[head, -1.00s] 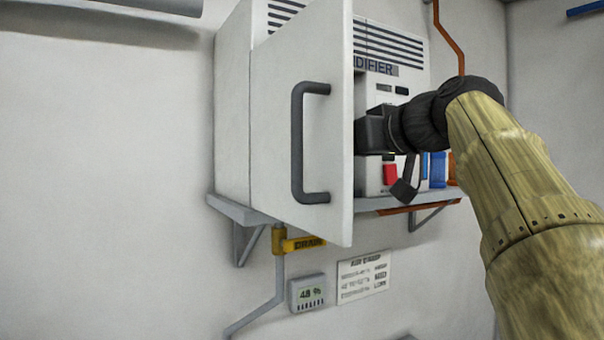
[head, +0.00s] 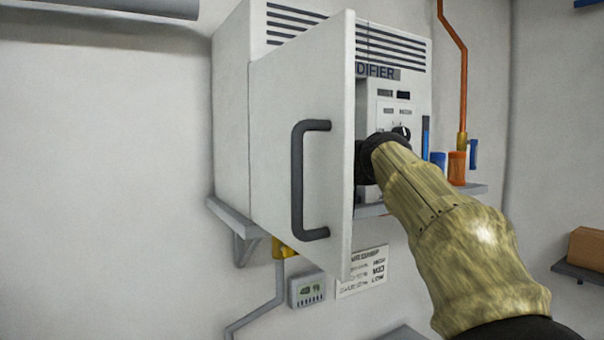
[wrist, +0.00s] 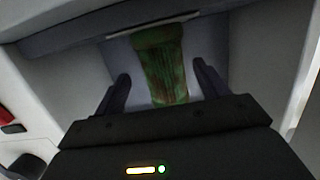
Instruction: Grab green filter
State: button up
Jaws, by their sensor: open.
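The green filter (wrist: 164,68) shows in the wrist view as a mottled green and brown upright piece with a wider top, inside a pale recess under a dark edge. My gripper (wrist: 162,85) is open, with one dark finger on each side of the filter's line and gaps to both. I cannot tell how deep the filter sits between the fingers.
The humidifier's open door (head: 300,150) with a dark handle (head: 297,180) stands left of my arm. The control panel (head: 395,110) is right of the door. An orange pipe (head: 463,85) runs down the wall.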

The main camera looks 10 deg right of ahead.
jog(key=shift+s, duration=0.1)
jog(key=shift+w+a+f+p, duration=0.1)
jog(key=shift+w+a+p, duration=0.15)
jog(key=shift+w+p, duration=0.3)
jog(key=p+x, duration=0.3)
jog(key=shift+w+a+f, duration=0.25)
jog(key=shift+f, duration=0.1)
jog(key=shift+w+f, duration=0.15)
